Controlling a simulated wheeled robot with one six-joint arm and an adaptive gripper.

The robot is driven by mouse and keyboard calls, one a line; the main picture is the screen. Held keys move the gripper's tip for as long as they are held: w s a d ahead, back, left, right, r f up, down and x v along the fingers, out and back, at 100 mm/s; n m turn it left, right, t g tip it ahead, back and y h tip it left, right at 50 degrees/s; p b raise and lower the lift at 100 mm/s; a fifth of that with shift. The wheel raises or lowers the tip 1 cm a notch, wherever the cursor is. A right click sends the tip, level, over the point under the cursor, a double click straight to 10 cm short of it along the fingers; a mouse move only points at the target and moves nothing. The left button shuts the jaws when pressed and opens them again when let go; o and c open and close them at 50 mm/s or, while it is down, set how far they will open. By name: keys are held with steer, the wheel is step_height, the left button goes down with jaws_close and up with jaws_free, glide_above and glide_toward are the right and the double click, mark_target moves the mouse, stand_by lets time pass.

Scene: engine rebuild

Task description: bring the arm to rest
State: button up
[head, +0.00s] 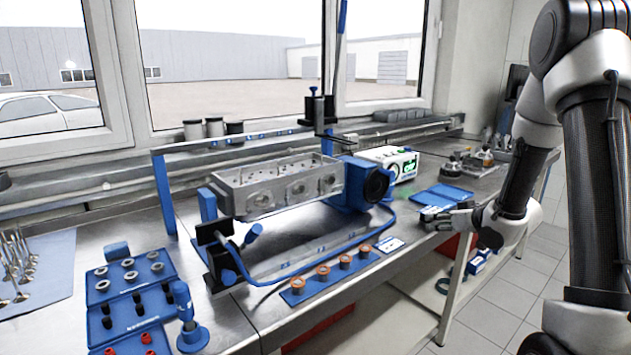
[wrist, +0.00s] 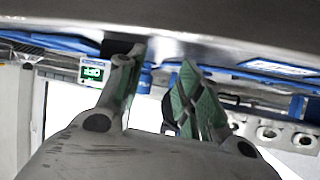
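My arm comes down the right side of the head view, bent at its elbow. My gripper (head: 430,215) points left at the front edge of the workbench (head: 405,255), close to a blue tray (head: 445,193). Whether it touches the bench cannot be told. In the wrist view, the two green-padded fingers of my gripper (wrist: 158,72) stand apart with a gap between them. Nothing shows held between them.
An engine cylinder head (head: 278,185) sits in a blue fixture left of my gripper. A blue strip with orange-rimmed cups (head: 323,270) lies at the bench front. A white box with a green display (head: 390,165) stands behind. The floor (head: 490,300) in front is clear.

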steer(key=s+d+f+m+g+h, duration=0.25)
steer(key=s+d+g+h, duration=0.2)
steer(key=s+d, duration=0.25)
steer(key=s+d+r+g+h, duration=0.2)
steer(key=s+r+g, duration=0.1)
steer(key=s, duration=0.7)
steer(key=s+a+r+y, duration=0.1)
steer(key=s+a+r, duration=0.4)
steer(key=s+r, duration=0.3)
steer(key=s+a+r+m, duration=0.1)
steer(key=s+a+r, duration=0.5)
steer(key=s, duration=0.6)
step_height(320, 180, up, 2)
steer(key=shift+a+r+y, duration=0.2)
steer(key=shift+a+y, duration=0.1)
steer(key=shift+y, duration=0.05)
steer(key=shift+t, duration=0.25)
